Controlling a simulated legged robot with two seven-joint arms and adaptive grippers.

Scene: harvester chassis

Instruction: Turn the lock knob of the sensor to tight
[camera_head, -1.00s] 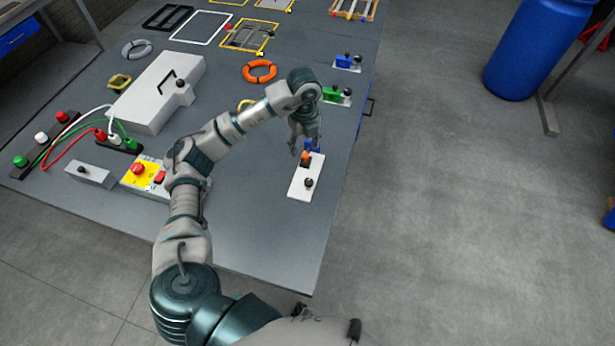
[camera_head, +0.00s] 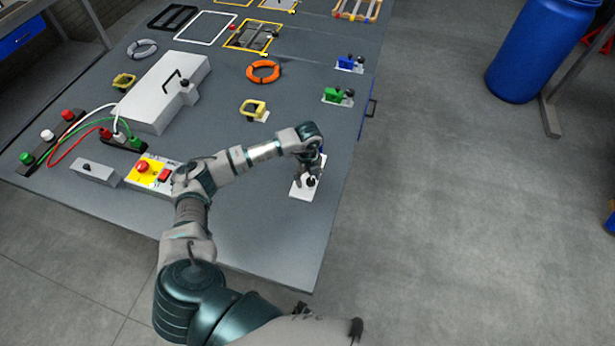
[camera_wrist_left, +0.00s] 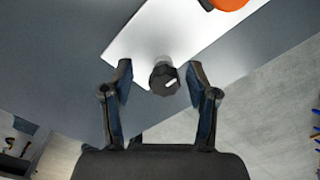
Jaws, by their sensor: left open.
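The sensor's white plate (camera_head: 298,192) lies near the right edge of the table, partly covered by my left arm. Its black lock knob (camera_head: 311,182) stands near the plate's front end. In the left wrist view the knob (camera_wrist_left: 163,78) is dark and faceted, with a short white mark pointing right. An orange part of the sensor (camera_wrist_left: 230,4) shows at the top edge there. My left gripper (camera_head: 308,175) is above the plate, pointing down. Its open fingers (camera_wrist_left: 161,75) stand on both sides of the knob, with gaps showing. My right gripper is not in view.
A green-bodied unit (camera_head: 333,95) and a blue one (camera_head: 346,63) stand farther back along the right table edge. A yellow box with a red button (camera_head: 144,167) is left of my arm. The table front is clear.

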